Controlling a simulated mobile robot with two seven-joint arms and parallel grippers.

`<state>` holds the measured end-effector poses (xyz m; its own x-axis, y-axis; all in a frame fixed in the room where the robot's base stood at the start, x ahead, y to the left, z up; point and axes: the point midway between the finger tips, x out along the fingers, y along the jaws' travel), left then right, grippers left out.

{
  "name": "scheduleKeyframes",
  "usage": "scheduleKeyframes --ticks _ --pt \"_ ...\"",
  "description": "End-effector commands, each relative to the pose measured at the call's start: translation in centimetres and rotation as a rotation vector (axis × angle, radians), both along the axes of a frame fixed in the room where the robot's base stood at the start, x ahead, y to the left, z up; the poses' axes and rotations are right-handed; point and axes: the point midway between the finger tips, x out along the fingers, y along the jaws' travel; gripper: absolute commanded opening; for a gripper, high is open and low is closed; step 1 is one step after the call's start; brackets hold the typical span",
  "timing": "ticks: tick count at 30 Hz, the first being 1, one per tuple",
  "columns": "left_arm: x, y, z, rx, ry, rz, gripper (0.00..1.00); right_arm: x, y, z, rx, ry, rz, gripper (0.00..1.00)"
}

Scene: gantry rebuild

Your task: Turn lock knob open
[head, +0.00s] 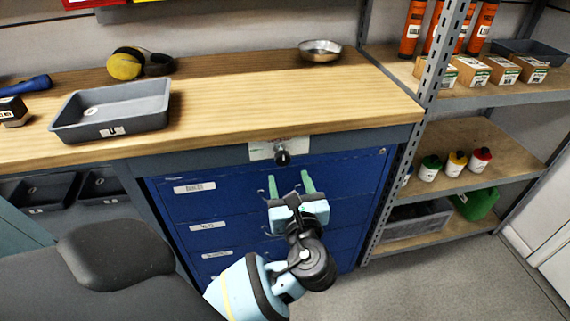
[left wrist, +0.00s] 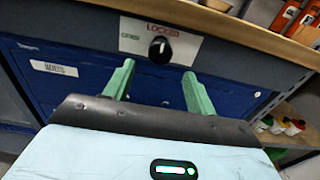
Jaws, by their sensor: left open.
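The lock knob (head: 283,157) is small, round and black, on a white label plate (head: 262,151) under the worktop's front edge. In the left wrist view the knob (left wrist: 160,50) sits on the plate (left wrist: 188,45), with red LOCKED lettering above and green lettering at left, apparently OPEN. A pale mark on the knob seems to point up, near LOCKED. My left gripper (head: 289,183) is open and empty, its two green fingers pointing at the cabinet just below the knob. In the left wrist view the gripper (left wrist: 158,71) frames the space below the knob, apart from it.
A blue drawer cabinet (head: 205,210) with labelled drawers and hook-like handles is behind my gripper. The wooden worktop (head: 230,105) above holds a grey tray (head: 70,127), yellow earmuffs (head: 125,65) and a metal bowl (head: 320,50). A metal shelf post (head: 428,95) stands at right.

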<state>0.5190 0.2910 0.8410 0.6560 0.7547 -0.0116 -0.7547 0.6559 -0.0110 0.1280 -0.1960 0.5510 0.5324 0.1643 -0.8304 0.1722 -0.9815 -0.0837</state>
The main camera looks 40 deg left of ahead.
Motion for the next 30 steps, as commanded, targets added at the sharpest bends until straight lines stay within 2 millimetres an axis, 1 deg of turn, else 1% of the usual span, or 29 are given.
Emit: scheduleKeyframes --ticks 3,8,11,21,25,30 --pt "0.1 0.1 0.5 0.020 0.001 0.012 0.56 -0.1 0.0 -0.1 -0.001 0.003 0.002 0.36" --pt "0.3 0.3 0.5 0.020 0.001 0.011 0.56 -0.1 0.0 -0.1 -0.001 0.003 0.003 0.36" --pt "0.9 1.1 0.5 0.021 -0.001 0.011 0.56 -0.2 0.0 -0.2 -0.001 0.005 0.004 0.36" --pt "4.0 4.8 0.4 0.020 0.002 0.011 0.56 -0.4 0.0 -0.6 -0.001 0.011 0.004 0.36" --pt "4.8 5.7 0.4 0.018 0.001 0.010 0.56 -0.4 0.0 -0.7 -0.002 0.013 0.004 0.36" --pt "5.1 6.1 0.4 0.016 0.001 0.010 0.56 -0.4 0.0 -0.7 -0.002 0.013 0.004 0.36"
